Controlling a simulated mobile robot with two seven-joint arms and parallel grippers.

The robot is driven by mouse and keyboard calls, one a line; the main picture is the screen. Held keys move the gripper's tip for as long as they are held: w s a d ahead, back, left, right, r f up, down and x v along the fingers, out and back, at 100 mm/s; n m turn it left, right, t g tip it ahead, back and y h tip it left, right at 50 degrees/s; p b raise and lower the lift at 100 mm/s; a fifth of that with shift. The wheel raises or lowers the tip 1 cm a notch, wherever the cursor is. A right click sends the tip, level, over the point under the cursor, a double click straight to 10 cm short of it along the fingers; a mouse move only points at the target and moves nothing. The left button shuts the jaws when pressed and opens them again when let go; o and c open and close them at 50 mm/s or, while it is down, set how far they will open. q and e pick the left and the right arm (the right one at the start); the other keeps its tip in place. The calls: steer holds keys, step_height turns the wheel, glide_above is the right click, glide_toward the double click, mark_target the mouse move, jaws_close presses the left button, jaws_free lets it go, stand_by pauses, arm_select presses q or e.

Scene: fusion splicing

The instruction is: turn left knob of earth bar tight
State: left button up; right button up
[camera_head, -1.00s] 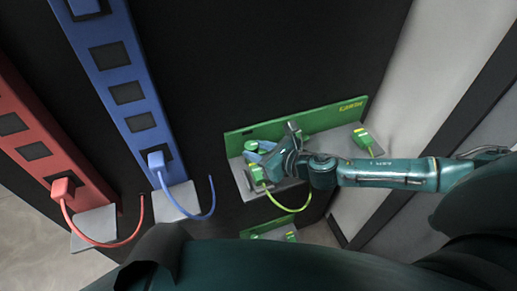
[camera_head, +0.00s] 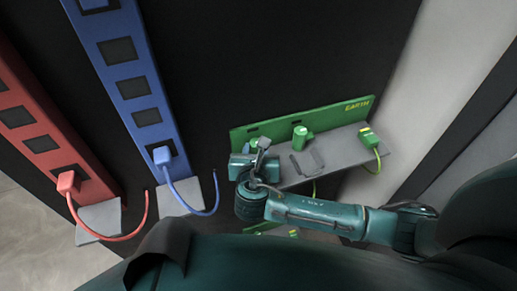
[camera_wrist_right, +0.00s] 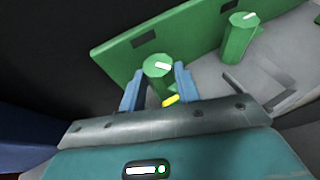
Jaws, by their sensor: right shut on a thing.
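The green earth bar (camera_head: 345,118) is mounted on the black panel, with a grey shelf below it. The left knob (camera_wrist_right: 158,66) is green with a white mark on top. It stands between the two blue fingers of my right gripper (camera_wrist_right: 158,84), which is shut on it. In the head view my right gripper (camera_head: 258,147) hides most of this knob at the bar's left end. A second green knob (camera_head: 300,137) stands to the right, free, and also shows in the right wrist view (camera_wrist_right: 238,38). My left gripper is not in view.
A green plug (camera_head: 369,138) with a yellow-green cable sits at the shelf's right end. Blue (camera_head: 132,88) and red (camera_head: 38,135) bars with cables stand to the left. A grey bracket (camera_wrist_right: 262,92) lies close to the right of my right gripper.

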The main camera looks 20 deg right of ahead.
steer(key=shift+w+a+m+g+h, duration=0.1)
steer(key=shift+a+m+g+h, duration=0.1)
steer(key=shift+m+g+h, duration=0.6)
steer(key=shift+w+a+m+g+h, duration=0.1)
steer(key=shift+a+m+g+h, duration=0.15)
steer(key=shift+m+h, duration=0.95)
steer(key=shift+d, duration=0.1)
steer(key=o, duration=0.7)
steer(key=v, duration=1.3)
steer(key=shift+a, duration=0.2)
steer(key=shift+o, duration=0.2)
